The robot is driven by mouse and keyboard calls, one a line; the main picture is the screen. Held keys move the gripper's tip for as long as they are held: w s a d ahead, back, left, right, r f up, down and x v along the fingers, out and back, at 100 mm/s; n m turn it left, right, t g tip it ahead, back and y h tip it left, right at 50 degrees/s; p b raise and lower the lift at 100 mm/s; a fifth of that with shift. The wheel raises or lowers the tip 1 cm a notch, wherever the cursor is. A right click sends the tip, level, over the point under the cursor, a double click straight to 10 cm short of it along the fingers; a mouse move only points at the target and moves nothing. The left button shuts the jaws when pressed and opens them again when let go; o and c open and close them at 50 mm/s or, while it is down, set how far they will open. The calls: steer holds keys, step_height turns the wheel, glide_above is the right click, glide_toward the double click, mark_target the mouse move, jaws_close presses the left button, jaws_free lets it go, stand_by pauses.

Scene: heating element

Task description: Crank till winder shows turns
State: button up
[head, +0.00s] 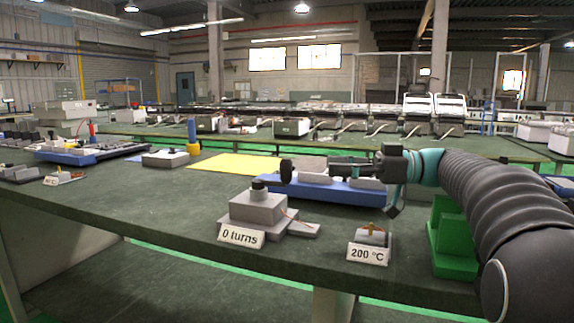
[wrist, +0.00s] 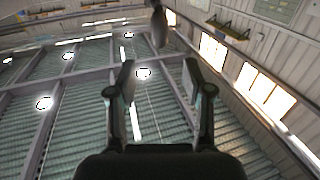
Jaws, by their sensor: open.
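The winder (head: 257,208) is a grey stepped block near the bench's front edge in the head view. A dark round knob (head: 259,190) is on its top, and a thin orange wire shows at its right. Its tag (head: 241,236) reads "0 turns". My gripper (head: 305,172) reaches in from the right, behind and right of the winder, apart from it. In the wrist view my gripper (wrist: 161,78) has its two fingers spread with nothing between them. A dark oblong thing (wrist: 159,27) hangs at the top there; I cannot tell what it is.
A small grey block (head: 372,237) stands behind a "200 °C" tag (head: 368,254). A green stepped block (head: 452,245) is under my arm at right. A blue tray (head: 335,194) lies behind the winder, and a yellow sheet (head: 235,164) farther back. Bench (head: 150,203) left of the winder is clear.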

mark_target(286, 182)
steer(key=a, duration=0.7)
steer(key=a+p, duration=0.1)
steer(key=a, duration=0.2)
steer(key=shift+w+a, duration=0.35)
jaws_close()
